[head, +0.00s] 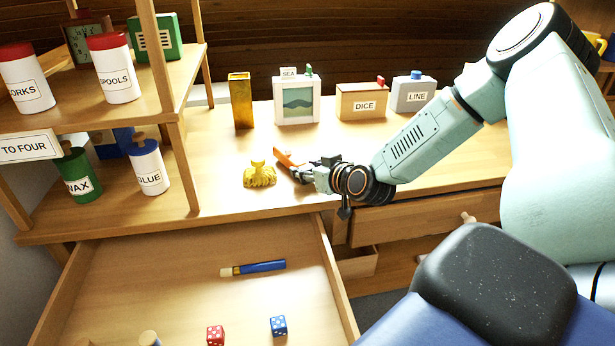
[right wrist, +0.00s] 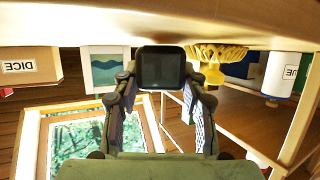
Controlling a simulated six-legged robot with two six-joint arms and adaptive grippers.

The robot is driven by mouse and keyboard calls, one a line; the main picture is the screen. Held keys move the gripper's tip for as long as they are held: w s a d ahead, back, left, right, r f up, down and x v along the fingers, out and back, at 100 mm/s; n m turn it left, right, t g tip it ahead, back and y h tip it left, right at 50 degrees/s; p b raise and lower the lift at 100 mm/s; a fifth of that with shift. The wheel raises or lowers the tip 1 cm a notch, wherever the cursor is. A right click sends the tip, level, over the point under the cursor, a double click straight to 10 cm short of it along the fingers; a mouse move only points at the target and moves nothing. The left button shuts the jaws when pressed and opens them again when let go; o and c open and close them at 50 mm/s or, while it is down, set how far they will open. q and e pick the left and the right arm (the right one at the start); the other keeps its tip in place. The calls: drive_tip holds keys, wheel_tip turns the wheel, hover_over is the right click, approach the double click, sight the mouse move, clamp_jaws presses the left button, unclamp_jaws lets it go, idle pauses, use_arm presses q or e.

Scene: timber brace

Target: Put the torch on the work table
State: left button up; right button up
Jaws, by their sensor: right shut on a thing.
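The torch (head: 287,160) looks like an orange body that sticks out of my right gripper (head: 306,170) to the left, low over the work table (head: 225,150). My right gripper is shut on it. In the right wrist view a dark square end (right wrist: 162,68), which seems to be the torch's, sits between the two fingers and hides the rest. I cannot tell whether the torch touches the table top. My left gripper is not in view.
A yellow ridged object (head: 259,176) stands just left of the torch. Behind are a gold box (head: 241,100), a picture box (head: 297,100), a DICE box (head: 361,102) and a LINE box (head: 412,95). An open drawer (head: 190,285) with dice lies below; a shelf (head: 120,215) stands left.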

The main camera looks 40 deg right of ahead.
drive_tip(key=shift+w+f, duration=0.1)
drive_tip(key=shift+f, duration=0.2)
drive_tip(key=shift+r, duration=0.1)
drive_tip(key=o, duration=1.1)
drive_tip(key=shift+f, duration=0.25)
drive_tip(key=shift+o, duration=0.9)
drive_tip(key=shift+r, duration=0.1)
